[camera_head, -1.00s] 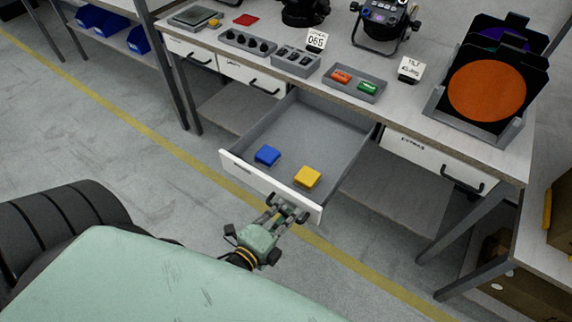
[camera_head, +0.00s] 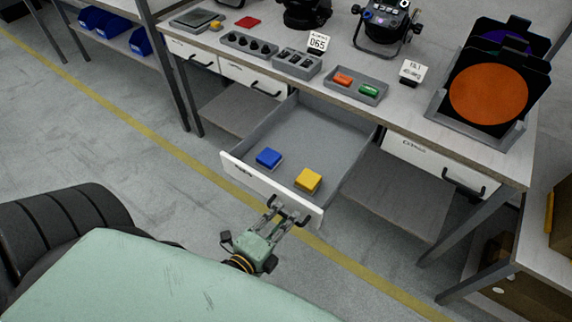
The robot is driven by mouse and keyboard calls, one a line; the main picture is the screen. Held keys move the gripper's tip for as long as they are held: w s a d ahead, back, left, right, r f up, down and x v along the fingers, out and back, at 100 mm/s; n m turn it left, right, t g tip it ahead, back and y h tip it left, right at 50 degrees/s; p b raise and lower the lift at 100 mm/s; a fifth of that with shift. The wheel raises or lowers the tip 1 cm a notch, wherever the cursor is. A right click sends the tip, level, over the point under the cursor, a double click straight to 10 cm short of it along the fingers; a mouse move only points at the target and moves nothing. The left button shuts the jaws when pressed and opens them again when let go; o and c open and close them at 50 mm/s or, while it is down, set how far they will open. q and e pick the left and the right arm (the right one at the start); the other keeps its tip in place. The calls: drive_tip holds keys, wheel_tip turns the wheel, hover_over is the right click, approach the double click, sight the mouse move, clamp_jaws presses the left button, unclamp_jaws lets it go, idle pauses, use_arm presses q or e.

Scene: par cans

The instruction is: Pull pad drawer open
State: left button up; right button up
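The pad drawer stands pulled out from under the bench, its white front (camera_head: 245,178) facing me. A blue pad (camera_head: 268,158) and a yellow pad (camera_head: 309,181) lie inside on its grey floor. The drawer's dark handle (camera_head: 289,209) is on the right part of the front. My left gripper (camera_head: 281,217) is just in front of the handle, its fingers apart. Whether a finger still touches the handle is hard to tell. My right gripper is not in view.
Closed drawers flank the open one, at left (camera_head: 252,78) and right (camera_head: 440,165). The bench top carries a grey tray (camera_head: 356,86) with orange and green pieces, and a rack with an orange disc (camera_head: 488,95). The floor before the drawer is clear.

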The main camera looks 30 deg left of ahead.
use_arm(q)
drive_tip(key=v, duration=1)
drive_tip(key=shift+s, duration=0.2)
